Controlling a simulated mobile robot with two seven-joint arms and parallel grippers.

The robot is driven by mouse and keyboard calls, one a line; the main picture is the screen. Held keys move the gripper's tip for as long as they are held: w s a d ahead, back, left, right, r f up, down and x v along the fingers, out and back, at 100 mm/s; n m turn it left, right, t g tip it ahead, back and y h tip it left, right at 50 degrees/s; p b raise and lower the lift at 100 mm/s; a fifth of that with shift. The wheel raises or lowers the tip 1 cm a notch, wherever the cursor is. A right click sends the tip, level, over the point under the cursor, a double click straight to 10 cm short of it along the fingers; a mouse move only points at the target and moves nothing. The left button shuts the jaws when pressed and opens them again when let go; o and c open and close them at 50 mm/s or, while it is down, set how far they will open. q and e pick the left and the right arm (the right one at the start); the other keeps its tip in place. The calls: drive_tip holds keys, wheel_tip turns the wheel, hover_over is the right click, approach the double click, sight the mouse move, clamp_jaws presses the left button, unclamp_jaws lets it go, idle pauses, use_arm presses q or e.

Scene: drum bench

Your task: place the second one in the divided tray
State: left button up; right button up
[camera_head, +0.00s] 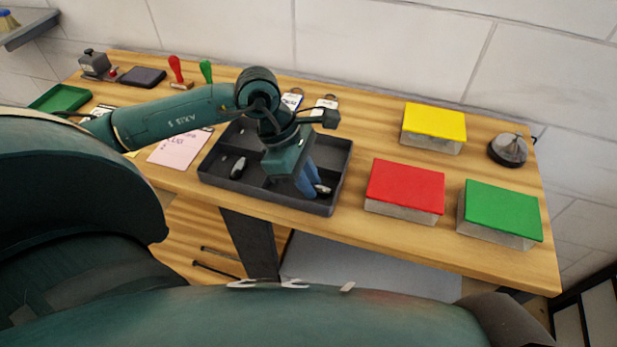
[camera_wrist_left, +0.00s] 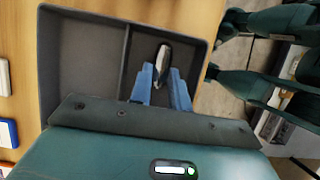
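The dark grey divided tray (camera_head: 275,196) sits in the middle of the wooden bench. A small dark and pale oval object (camera_head: 238,167) lies in its left part. A second similar object (camera_head: 323,189) is at the tips of my left gripper (camera_head: 308,187), low in the front right compartment. In the left wrist view this object (camera_wrist_left: 163,60) lies between the two blue fingers of my left gripper (camera_wrist_left: 162,72), close to both. I cannot tell whether the fingers press on it or whether it rests on the tray floor. My right gripper is not in view.
Boxes with red (camera_head: 405,186), green (camera_head: 503,209) and yellow (camera_head: 435,121) lids stand right of the tray. A grey round device (camera_head: 508,150) is at the far right. A pink sheet (camera_head: 180,147) lies left of the tray. Stamps (camera_head: 176,72) and a green tray (camera_head: 61,98) are farther left.

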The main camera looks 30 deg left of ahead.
use_arm(q)
drive_tip(key=o, duration=0.5)
drive_tip(key=shift+c, duration=0.2)
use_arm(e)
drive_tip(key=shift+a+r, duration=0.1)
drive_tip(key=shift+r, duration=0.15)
use_arm(q)
drive_tip(key=shift+r+p, duration=0.2)
drive_tip(key=shift+p, duration=0.15)
drive_tip(key=shift+a+r, duration=0.15)
drive_tip(key=shift+r, duration=0.15)
drive_tip(key=b+v, duration=0.1)
drive_tip(key=v, duration=1)
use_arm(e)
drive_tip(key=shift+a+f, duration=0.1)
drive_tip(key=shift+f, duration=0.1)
use_arm(q)
drive_tip(key=shift+r, duration=0.1)
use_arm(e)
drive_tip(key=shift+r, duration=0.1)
use_arm(q)
drive_tip(key=shift+s, duration=0.15)
